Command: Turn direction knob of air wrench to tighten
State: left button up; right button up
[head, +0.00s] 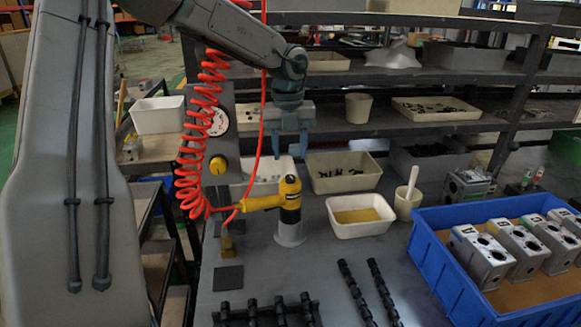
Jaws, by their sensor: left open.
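The yellow and black air wrench (262,203) sits in a grey cone-shaped holder (290,236) on the table, its yellow handle pointing left. A red coiled hose (190,165) hangs behind it and runs to the handle. A yellow knob (218,165) is on a grey upright panel (222,188), below a round white dial (218,122). I cannot make out a separate direction knob on the wrench. My left gripper (289,152) is open and empty, pointing down above the wrench head and apart from it. My right gripper is out of view.
A blue crate (440,270) with several grey valve blocks (482,256) stands at the right. Cream trays (343,228) and a cup (406,206) line the table's back. Black rods (357,292) lie in front. The grey tabletop (260,270) around the holder is mostly clear.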

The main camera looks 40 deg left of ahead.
aim_at(290, 176)
pick_arm(q)
jog(key=f, duration=0.5)
jog(key=shift+w+a+f+p, duration=0.15)
jog(key=shift+w+a+p, duration=0.15)
jog(key=shift+w+a, duration=0.05)
jog(key=shift+s+d+f, duration=0.15)
jog(key=shift+d+f, duration=0.05)
jog(key=shift+f, duration=0.4)
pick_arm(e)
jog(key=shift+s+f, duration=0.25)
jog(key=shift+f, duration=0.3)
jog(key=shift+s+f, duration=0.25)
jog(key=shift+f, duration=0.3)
pick_arm(q)
grip_shut()
